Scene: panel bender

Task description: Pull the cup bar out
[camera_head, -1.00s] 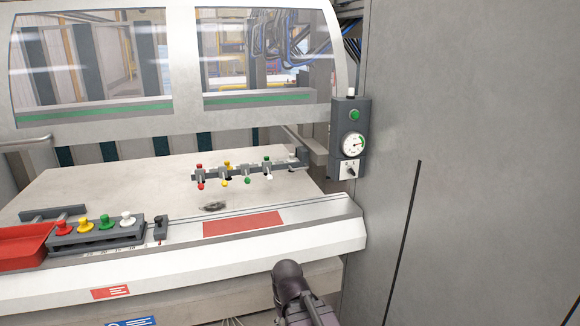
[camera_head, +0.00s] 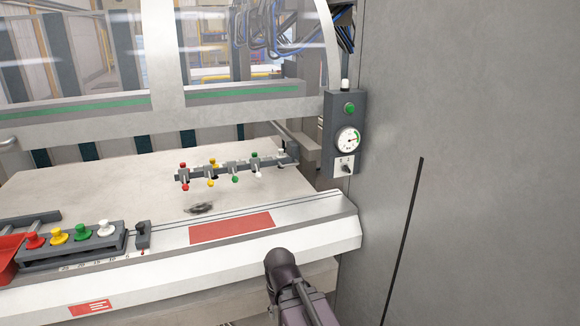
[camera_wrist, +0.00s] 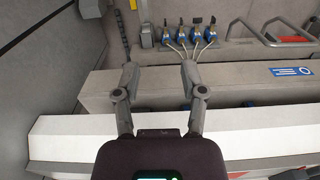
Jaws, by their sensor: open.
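The cup bar (camera_head: 222,172) is a dark grey bar above the back right part of the pale table in the head view. It carries a row of small cups with red, yellow, green and white knobs and tips. My gripper (camera_wrist: 160,76) shows in the wrist view with its two fingers apart and nothing between them. It hangs over the white front edge of the machine (camera_wrist: 60,140), and the cup bar is not in that view. In the head view only a dark part of my arm shows at the bottom, apart from the cup bar.
A grey block with coloured knobs (camera_head: 70,252) and a small switch block (camera_head: 143,238) stand at the table's front left. A red plate (camera_head: 230,228) lies on the front ledge. A control box with a gauge (camera_head: 346,140) and a tall grey wall (camera_head: 480,180) bound the right.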

